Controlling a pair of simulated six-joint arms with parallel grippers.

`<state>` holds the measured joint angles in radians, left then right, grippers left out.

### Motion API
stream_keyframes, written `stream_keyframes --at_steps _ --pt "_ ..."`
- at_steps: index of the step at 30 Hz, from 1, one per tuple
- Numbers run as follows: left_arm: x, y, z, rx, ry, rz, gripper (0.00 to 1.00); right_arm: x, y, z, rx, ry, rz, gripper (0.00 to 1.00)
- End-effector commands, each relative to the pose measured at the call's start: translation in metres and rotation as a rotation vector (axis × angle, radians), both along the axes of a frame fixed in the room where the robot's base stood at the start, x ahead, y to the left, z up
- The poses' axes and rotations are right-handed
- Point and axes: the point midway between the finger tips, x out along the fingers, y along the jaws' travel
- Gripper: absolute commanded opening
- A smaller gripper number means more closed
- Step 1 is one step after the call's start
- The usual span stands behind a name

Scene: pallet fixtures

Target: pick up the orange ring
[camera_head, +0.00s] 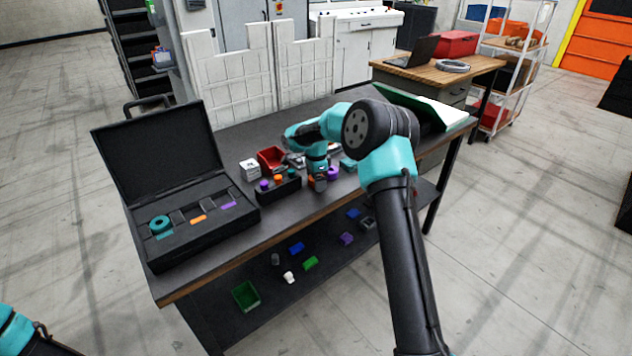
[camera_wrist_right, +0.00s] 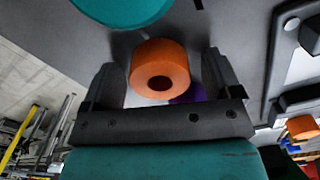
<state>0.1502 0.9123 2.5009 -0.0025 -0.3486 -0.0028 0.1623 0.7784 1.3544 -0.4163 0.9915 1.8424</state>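The orange ring (camera_wrist_right: 158,57) shows in the right wrist view, with its dark round hole facing the camera. My right gripper (camera_wrist_right: 160,75) is open, one finger on each side of the ring, with a narrow gap visible on both sides. In the head view my right gripper (camera_head: 317,184) is low over the table, beside the small black holder, and largely hides the ring. My left gripper is out of view; only part of my left arm shows at the bottom left.
An open black case (camera_head: 180,245) on the table holds a teal ring (camera_head: 159,222) and coloured strips. A black holder (camera_head: 278,190) with coloured pieces, a red bin (camera_head: 270,158) and a white cube (camera_head: 250,169) crowd the middle. A purple piece (camera_wrist_right: 187,94) shows behind the ring.

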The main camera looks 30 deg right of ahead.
Motion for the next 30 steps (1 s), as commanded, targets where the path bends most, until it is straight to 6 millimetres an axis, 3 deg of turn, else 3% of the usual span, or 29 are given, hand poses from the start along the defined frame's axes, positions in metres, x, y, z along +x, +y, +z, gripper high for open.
stream_keyframes --at_steps 2,16,30 --pt "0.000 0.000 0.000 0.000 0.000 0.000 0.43 0.000 0.000 0.000 0.000 0.000 0.000 0.76" --pt "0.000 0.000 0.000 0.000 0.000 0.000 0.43 0.000 0.000 0.000 0.000 0.000 0.000 0.31" --pt "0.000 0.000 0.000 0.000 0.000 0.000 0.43 0.000 0.000 0.010 -0.001 -0.003 0.000 0.30"
